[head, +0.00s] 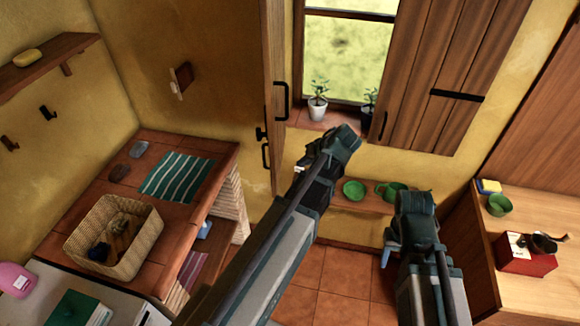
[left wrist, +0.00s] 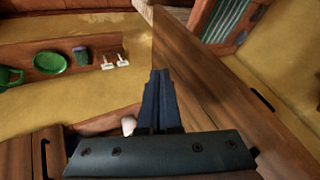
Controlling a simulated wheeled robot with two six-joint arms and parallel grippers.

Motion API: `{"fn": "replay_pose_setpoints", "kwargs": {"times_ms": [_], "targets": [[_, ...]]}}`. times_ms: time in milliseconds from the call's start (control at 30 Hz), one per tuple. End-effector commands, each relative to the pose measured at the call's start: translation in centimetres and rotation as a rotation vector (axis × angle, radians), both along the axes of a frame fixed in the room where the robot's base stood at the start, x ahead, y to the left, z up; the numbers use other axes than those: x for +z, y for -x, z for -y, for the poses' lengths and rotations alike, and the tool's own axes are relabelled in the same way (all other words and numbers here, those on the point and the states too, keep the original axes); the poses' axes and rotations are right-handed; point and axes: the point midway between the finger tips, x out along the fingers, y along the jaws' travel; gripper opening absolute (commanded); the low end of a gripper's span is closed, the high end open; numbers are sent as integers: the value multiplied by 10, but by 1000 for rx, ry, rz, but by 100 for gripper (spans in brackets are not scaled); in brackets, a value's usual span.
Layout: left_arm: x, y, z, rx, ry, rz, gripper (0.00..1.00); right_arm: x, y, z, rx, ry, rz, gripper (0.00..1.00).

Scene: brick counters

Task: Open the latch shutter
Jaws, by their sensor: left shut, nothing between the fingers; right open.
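The window has two brown wooden shutters. The left shutter (head: 276,60) stands swung out, seen nearly edge-on, with black handles (head: 281,101) and a small black latch piece (head: 261,134) near its lower part. The right shutter (head: 445,55) shows its broad face right of the glass, with a black bar (head: 457,96) and a handle. My left gripper (head: 348,140) is shut and empty in front of the sill. In the left wrist view its fingers (left wrist: 158,95) lie beside a shutter panel (left wrist: 205,85); contact cannot be told. My right gripper (head: 415,203) is open, lower right, apart from the shutters.
Potted plants (head: 318,106) stand on the window sill. A low shelf (head: 365,203) with green dishes (head: 354,190) runs below. A brick counter (head: 190,211) with a basket (head: 112,207) is at left. A wooden counter (head: 530,285) with a red box (head: 524,262) is at right.

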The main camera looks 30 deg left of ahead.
Motion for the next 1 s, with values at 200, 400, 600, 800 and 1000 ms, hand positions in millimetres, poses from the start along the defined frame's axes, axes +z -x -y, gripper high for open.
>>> {"fn": "replay_pose_setpoints", "kwargs": {"times_ms": [200,400,600,800,1000], "targets": [[-26,-5,-13,1,2,0,0,-26,0,0,-2,0,1,50],[-55,-12,-33,2,2,-1,0,-55,0,0,-3,-1,2,50],[-82,-19,-52,1,2,-1,0,-81,-1,0,1,0,2,50],[-79,-11,-77,2,2,0,0,-79,0,0,3,1,2,50],[-79,-7,-91,0,2,-1,0,-79,0,0,3,1,2,50]]}}
